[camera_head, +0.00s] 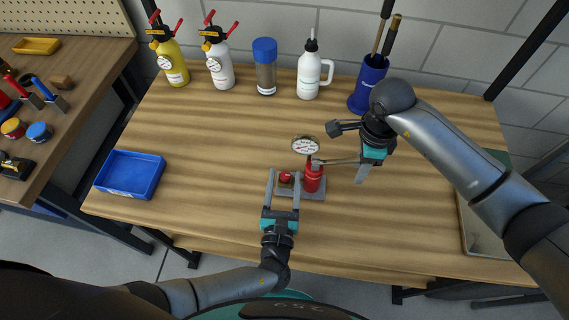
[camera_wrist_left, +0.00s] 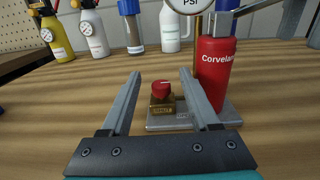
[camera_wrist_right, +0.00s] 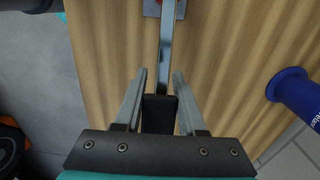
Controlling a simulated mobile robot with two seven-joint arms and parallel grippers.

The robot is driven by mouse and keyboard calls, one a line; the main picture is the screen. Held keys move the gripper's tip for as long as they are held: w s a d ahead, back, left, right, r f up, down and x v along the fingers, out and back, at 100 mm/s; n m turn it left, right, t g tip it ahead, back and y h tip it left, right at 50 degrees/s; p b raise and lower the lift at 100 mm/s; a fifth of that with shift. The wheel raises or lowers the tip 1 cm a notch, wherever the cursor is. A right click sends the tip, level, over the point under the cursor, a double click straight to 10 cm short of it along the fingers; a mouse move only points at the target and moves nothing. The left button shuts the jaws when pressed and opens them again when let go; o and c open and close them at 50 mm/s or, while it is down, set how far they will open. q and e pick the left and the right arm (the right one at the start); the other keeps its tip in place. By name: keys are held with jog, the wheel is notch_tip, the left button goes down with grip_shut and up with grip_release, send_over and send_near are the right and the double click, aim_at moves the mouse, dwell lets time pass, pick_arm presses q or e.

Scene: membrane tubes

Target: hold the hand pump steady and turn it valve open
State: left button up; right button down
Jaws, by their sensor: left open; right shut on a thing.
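A red valve knob (camera_wrist_left: 161,90) on a brass block (camera_wrist_left: 162,107) sits on the plate, left of the cylinder. My left gripper (camera_head: 284,175) is open, with its fingers pointing at the knob from the front. My right gripper (camera_head: 345,147) is shut on the pump's lever handle (camera_wrist_right: 160,112), to the right of the cylinder. The lever's far end near the cylinder shows in the right wrist view.
A blue tray (camera_head: 130,175) lies at the left of the table. A yellow sprayer (camera_head: 174,65), a white sprayer (camera_head: 221,66), a blue-capped jar (camera_head: 266,72), a white bottle (camera_head: 309,74) and a blue tool holder (camera_head: 369,86) stand along the back. The table's front left is clear.

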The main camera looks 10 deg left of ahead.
pick_arm(q)
notch_tip(320, 180, up, 9)
dwell(0.8)
jog(key=shift+f, duration=0.1)
pick_arm(e)
jog(key=shift+c, duration=2.1)
grip_release()
